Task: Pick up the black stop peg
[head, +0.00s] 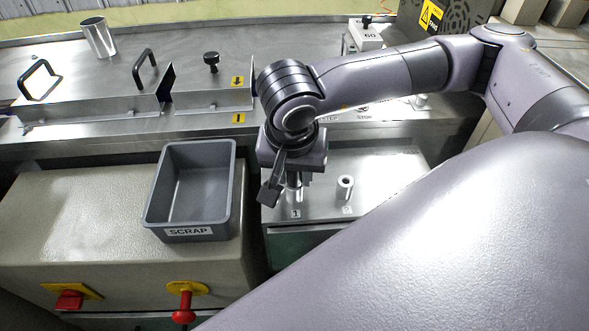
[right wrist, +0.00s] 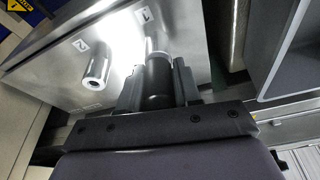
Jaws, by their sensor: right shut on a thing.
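The black stop peg (right wrist: 156,82) shows in the right wrist view as a dark cylinder between my right gripper's two fingers. My right gripper (right wrist: 157,92) is shut on it. In the head view this gripper (head: 283,187) points down over the metal post (head: 296,187) by label 1, and it hides the peg there. I cannot tell whether the peg still sits in that post or is clear of it. A second, hollow metal post (head: 345,187) by label 2 stands to the right; it also shows in the wrist view (right wrist: 96,69). My left gripper is not in view.
A grey SCRAP bin (head: 193,233) stands on the beige housing left of the gripper. Red handles (head: 185,305) stick out of that housing's front. A metal guide with black handles (head: 145,68) and a black knob (head: 211,58) lies behind. My right arm hides the right side.

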